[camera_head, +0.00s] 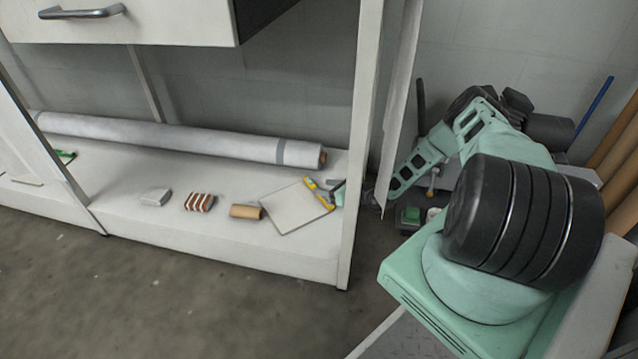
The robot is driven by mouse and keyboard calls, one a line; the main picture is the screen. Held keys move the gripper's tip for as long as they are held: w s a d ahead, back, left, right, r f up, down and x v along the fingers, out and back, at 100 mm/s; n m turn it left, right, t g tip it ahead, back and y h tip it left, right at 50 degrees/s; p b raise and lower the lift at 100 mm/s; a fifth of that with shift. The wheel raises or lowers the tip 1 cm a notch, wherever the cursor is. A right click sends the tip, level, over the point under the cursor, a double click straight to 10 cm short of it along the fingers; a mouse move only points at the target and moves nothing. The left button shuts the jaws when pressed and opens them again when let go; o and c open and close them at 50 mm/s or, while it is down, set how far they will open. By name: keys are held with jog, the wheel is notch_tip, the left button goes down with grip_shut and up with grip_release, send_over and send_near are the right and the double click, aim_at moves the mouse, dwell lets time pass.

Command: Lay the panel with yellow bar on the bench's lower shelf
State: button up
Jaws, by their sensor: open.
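The panel (293,208) is a pale, flat square lying on the bench's lower shelf (215,231), near its right end and turned at an angle. Its yellow bar (318,193) runs along the panel's right edge. My gripper (336,193) is open, right beside the yellow bar; whether it touches the bar is too small to tell. The bench's front right leg (361,130) hides part of my gripper and wrist.
A long white roll (180,135) lies along the back of the shelf. A grey block (156,196), a striped red-and-white piece (199,202) and a brown roll (246,212) lie left of the panel. A drawer (130,25) hangs above. Floor in front is clear.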

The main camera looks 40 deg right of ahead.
jog(key=p+v, duration=0.2)
jog(key=v, duration=0.5)
jog(key=shift+s+d+r, duration=0.1)
jog(key=shift+s+r, duration=0.05)
jog(key=shift+s, duration=0.25)
